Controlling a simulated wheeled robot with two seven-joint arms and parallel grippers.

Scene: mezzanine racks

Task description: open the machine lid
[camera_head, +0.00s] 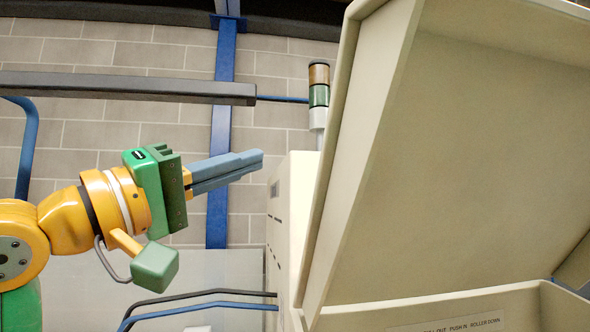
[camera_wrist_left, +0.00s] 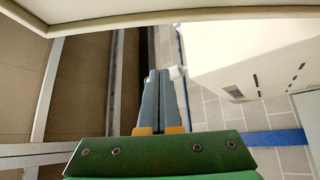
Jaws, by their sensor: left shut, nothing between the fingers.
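The machine lid (camera_head: 460,150) is a large cream panel that stands raised and tilted on the right of the head view. Its edge also crosses the top of the left wrist view (camera_wrist_left: 130,16). The cream machine body (camera_head: 295,200) is below and behind it, and shows at the right of the left wrist view (camera_wrist_left: 250,60). My left gripper (camera_head: 260,160) is shut and empty, with blue-grey fingers pointing right. It is left of the lid, with a gap seen between them. Its fingers also show in the left wrist view (camera_wrist_left: 157,78). My right gripper is not in view.
A signal tower (camera_head: 319,95) stands behind the lid's left edge. A dark horizontal beam (camera_head: 130,87) and a blue post (camera_head: 222,120) are behind my left arm. Dark and blue hoses (camera_head: 200,297) run to the machine at lower left. A label (camera_head: 465,324) sits on the machine's front rim.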

